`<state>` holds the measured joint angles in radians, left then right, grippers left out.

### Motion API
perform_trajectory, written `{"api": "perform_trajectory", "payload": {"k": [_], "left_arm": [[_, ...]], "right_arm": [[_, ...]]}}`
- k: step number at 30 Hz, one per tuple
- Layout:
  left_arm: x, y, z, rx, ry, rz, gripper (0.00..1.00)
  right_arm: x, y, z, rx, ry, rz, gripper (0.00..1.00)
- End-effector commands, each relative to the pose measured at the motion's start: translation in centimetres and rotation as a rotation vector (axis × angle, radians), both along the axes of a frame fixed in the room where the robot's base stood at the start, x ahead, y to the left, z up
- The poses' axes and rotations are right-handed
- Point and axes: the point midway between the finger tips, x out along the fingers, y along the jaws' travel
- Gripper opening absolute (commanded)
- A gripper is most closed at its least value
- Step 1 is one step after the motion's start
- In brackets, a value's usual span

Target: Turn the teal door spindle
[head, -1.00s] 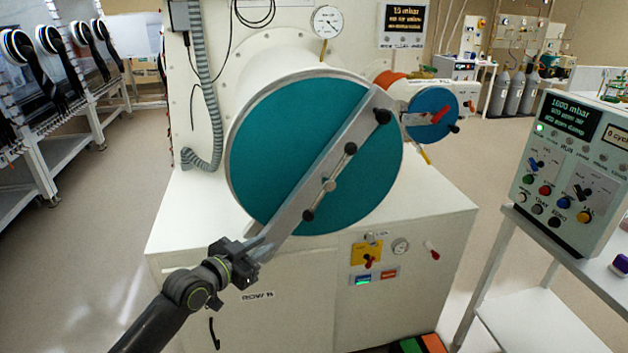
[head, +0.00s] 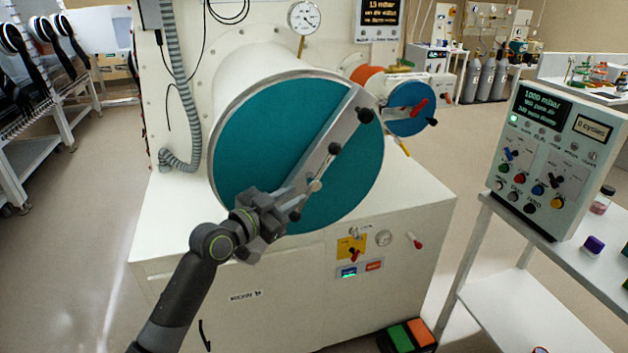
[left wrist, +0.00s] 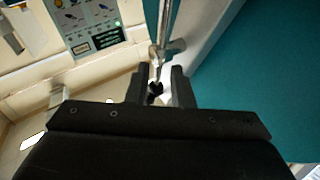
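The large round teal door (head: 245,130) closes the drum on the white cabinet, with a grey metal bar slanting across it. The door spindle (head: 316,186) sits mid-bar; its thin cross-handle slants the same way, with a black knob (head: 335,149) at the upper end and another at the lower end. My left gripper (head: 300,190) is in front of the bar, by the lower half of the handle. In the left wrist view, the fingers (left wrist: 161,88) are apart, with the handle's dark knob (left wrist: 155,88) between them and gaps visible. Contact cannot be told. My right gripper is not in view.
A smaller blue door (head: 408,122) with a red handle is at the right of the teal one. A control panel (head: 545,165) stands on a white table at right. A green and orange pedal (head: 408,337) lies on the floor. Open floor lies at left.

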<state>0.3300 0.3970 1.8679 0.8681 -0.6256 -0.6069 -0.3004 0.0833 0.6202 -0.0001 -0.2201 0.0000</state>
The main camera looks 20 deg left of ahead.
Motion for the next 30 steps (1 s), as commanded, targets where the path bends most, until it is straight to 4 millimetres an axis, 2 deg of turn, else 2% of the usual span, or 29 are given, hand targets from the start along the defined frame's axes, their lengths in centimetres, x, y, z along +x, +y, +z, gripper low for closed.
{"api": "perform_trajectory", "payload": {"k": [6, 12, 18, 26, 27, 30], "left_arm": [[3.6, -1.8, 0.2, -0.003, 0.0, 0.0, 0.21], [5.8, -2.8, 0.1, -0.001, 0.0, 0.0, 0.21], [6.8, -3.3, 0.0, 0.0, 0.0, 0.0, 0.21], [6.8, -3.3, 0.0, 0.0, 0.0, 0.0, 0.21], [6.8, -3.3, 0.0, 0.0, 0.0, 0.0, 0.19], [6.8, -3.3, 0.0, 0.0, 0.0, 0.0, 0.06]], "right_arm": [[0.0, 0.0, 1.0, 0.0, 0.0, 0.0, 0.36], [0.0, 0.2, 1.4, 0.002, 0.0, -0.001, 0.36], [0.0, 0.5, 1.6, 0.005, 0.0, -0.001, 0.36], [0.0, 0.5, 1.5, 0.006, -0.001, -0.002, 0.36], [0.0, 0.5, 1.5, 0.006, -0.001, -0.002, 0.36], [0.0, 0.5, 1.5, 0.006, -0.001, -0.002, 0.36]]}}
